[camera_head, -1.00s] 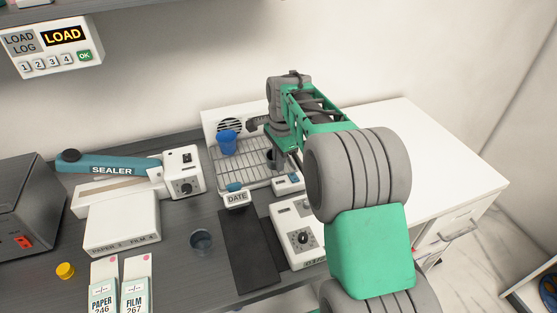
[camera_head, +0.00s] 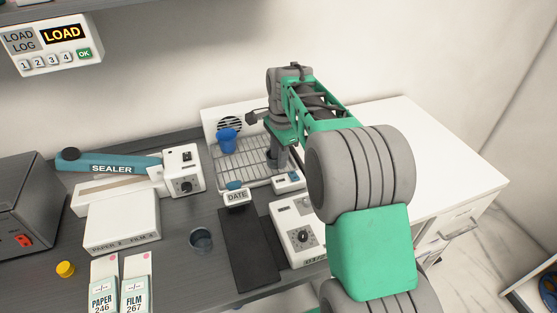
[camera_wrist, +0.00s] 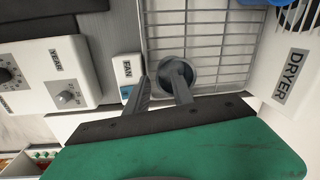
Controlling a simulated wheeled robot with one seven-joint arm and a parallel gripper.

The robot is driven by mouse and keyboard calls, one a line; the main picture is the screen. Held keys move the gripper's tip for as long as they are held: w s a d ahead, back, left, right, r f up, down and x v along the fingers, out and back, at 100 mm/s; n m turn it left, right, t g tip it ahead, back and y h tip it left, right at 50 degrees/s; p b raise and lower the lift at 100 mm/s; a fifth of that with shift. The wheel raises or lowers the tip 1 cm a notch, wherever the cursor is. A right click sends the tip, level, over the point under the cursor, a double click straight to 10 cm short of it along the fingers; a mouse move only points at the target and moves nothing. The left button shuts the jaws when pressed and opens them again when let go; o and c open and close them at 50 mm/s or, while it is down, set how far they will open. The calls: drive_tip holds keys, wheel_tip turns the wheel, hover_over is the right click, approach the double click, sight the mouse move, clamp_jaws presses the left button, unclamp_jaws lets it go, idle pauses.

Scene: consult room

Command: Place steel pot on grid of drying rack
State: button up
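The steel pot (camera_wrist: 163,82), small, round and grey, stands on the wire grid of the drying rack (camera_wrist: 222,50) in the wrist view. In the head view my gripper (camera_head: 276,160) mostly hides it at the right part of the rack (camera_head: 225,180). My gripper (camera_wrist: 161,82) also shows in the wrist view with its two fingers apart. One finger overlaps the pot's opening and the other is outside its left side, with a gap to the rim. Whether the inner finger touches the pot is hidden.
A blue cup (camera_head: 227,143) stands on the rack's back left. Another dark grey cup (camera_head: 201,241) is on the bench beside a black mat (camera_head: 248,250). A white device with a knob (camera_head: 298,235) stands in front of the rack. The white counter to the right is clear.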

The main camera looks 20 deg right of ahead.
wheel_tip(320, 180, up, 10)
drive_tip(key=s, duration=0.1)
drive_tip(key=s+a+f+n, duration=0.2)
drive_tip(key=s+n, duration=0.3)
drive_tip(key=s, duration=0.2)
drive_tip(key=s+a+f+n+t, duration=0.1)
drive_tip(key=s+a+f+n, duration=0.1)
drive_tip(key=s+n, duration=0.3)
drive_tip(key=s+a+f+n+t, duration=0.1)
drive_tip(key=s+a+f+n, duration=0.2)
drive_tip(key=s+n, duration=0.3)
drive_tip(key=shift+s+f, duration=0.25)
drive_tip(key=shift+s, duration=0.5)
drive_tip(key=shift+s+f, duration=0.25)
drive_tip(key=shift+s, duration=0.5)
drive_tip(key=shift+s+f, duration=0.1)
drive_tip(key=shift+f, duration=0.1)
